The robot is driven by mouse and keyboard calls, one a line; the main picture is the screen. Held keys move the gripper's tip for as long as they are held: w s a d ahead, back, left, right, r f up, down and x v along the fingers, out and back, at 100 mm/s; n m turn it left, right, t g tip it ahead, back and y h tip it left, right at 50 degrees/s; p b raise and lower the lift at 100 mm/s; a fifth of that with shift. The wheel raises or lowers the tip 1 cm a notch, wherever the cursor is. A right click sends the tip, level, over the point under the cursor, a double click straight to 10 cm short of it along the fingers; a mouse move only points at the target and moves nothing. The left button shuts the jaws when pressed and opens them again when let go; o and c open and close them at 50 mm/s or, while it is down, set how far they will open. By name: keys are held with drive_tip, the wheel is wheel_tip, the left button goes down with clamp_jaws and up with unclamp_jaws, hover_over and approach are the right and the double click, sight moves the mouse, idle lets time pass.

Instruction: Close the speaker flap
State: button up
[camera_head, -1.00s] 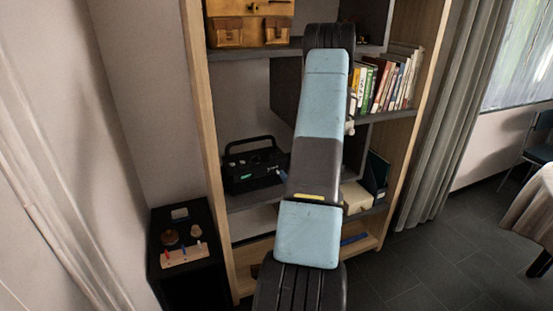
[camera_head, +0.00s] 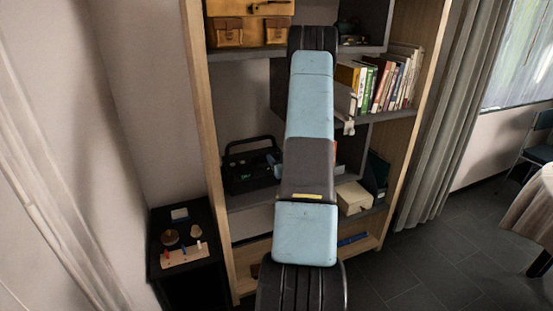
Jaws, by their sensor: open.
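A black box with a raised carry handle (camera_head: 240,180), which looks like the speaker, sits on the middle shelf left of my arm. Its flap cannot be made out clearly at this size. My light-blue and dark arm rises through the middle of the view and hides part of the shelves. A small bluish part at the box's right end looks like my gripper (camera_head: 276,163); it is open, mostly hidden behind the arm. Whether it touches the box cannot be told.
The wooden shelf unit (camera_head: 198,110) holds a tan case (camera_head: 240,30) above, books (camera_head: 385,82) at right and a cream box (camera_head: 353,197) lower down. A small black table (camera_head: 190,285) with wooden items stands at left. A curtain (camera_head: 455,120) and open floor lie right.

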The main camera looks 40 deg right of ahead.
drive_tip(key=shift+w+d, duration=0.15)
drive_tip(key=shift+w, duration=0.25)
clamp_jaws()
